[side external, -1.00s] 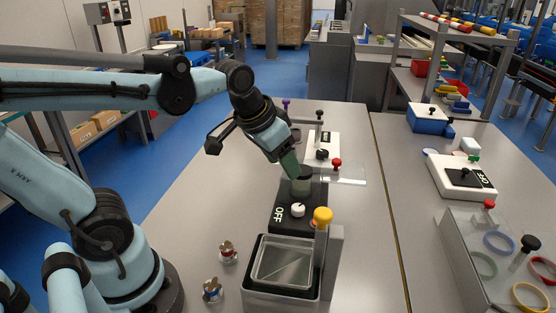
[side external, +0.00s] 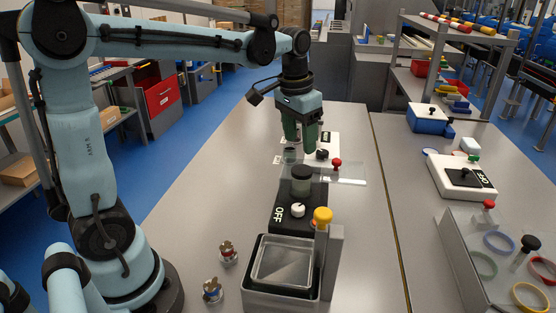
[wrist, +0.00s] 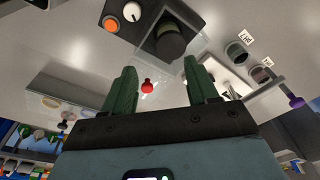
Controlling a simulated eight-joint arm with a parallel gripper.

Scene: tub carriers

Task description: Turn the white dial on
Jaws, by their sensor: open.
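The white dial (side external: 298,210) is a small round knob on a black panel (side external: 284,222) marked OFF. It also shows at the top edge of the wrist view (wrist: 132,12). I cannot tell its exact pointer angle. A dark green cylinder (side external: 302,184) stands on the same panel, behind the dial. My gripper (side external: 300,147) is open and empty, above and behind the cylinder and apart from the dial. Its two green fingers (wrist: 161,68) point down and stand apart in the wrist view.
A clear plate with a red knob (side external: 336,163) lies beside the cylinder.

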